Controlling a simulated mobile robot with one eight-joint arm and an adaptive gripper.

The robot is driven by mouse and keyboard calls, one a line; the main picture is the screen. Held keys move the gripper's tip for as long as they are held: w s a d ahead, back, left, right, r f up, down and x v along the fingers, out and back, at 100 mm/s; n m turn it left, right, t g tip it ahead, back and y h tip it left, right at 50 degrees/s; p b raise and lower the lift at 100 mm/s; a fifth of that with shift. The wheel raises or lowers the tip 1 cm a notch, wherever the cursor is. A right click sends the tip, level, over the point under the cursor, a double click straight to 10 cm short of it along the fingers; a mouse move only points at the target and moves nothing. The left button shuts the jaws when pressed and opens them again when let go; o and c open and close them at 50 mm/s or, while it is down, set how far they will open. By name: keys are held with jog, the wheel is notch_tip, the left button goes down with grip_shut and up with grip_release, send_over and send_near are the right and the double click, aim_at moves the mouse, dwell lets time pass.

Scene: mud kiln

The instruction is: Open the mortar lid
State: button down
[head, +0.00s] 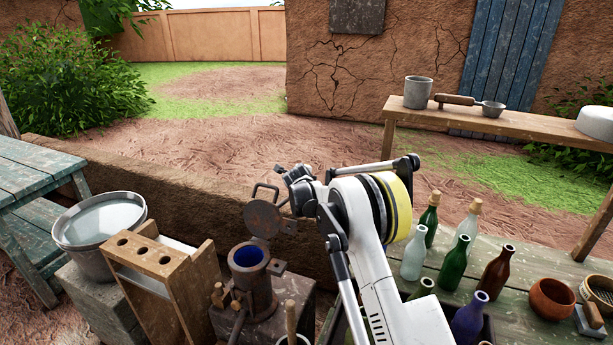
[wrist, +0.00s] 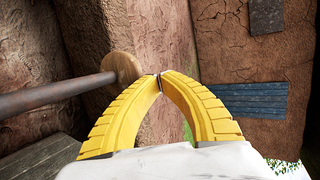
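The mortar (head: 252,290) is a dark metal vessel on a block left of my arm in the head view. Its mouth is uncovered and shows a blue inside. Its round rusty lid (head: 264,219) stands raised behind the mouth, with a handle loop at its upper edge. My arm's end is just right of the lid, and I cannot tell whether it touches it. In the wrist view my gripper's yellow fingers (wrist: 160,82) meet at their tips with nothing visible between them. Neither the mortar nor its lid is clearly recognisable in the wrist view.
A wooden rack (head: 150,262) and a metal bucket (head: 98,230) stand left of the mortar. Several bottles (head: 455,262) stand close on the right, with a clay bowl (head: 551,299) beyond. A low mud wall (head: 190,195) runs behind. A rod with a wooden knob (wrist: 122,68) shows in the wrist view.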

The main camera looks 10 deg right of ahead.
dwell(0.3)
jog(key=v, duration=1.2)
jog(key=s+r+n+t, duration=0.3)
jog(key=r, duration=0.7)
jog(key=s+r+n+t, duration=0.2)
jog(key=r, duration=0.7)
jog(key=s+a+r+n+t+y, duration=0.1)
jog(key=s+a+r+n+y, duration=0.5)
jog(key=s+r+n, duration=0.3)
jog(key=s+a+f+n+g+y, duration=0.15)
jog(key=s+f+n, duration=0.25)
jog(key=s, duration=0.5)
jog(key=s+a+f+n+g+y, duration=0.1)
jog(key=s+a+f+n+g, duration=0.25)
jog(key=s, duration=0.55)
jog(key=s+d+f+n+g+h, duration=0.1)
jog(key=s+d+f+g+h, duration=0.1)
jog(key=s+d+f, duration=0.2)
jog(key=s+d+f+n+g+h, duration=0.1)
jog(key=s+d+f, duration=0.4)
jog(key=s+f, duration=0.6)
jog(key=s+g+h, duration=0.1)
jog(key=s+g, duration=0.1)
jog(key=s, duration=0.1)
jog(key=shift+f, duration=0.2)
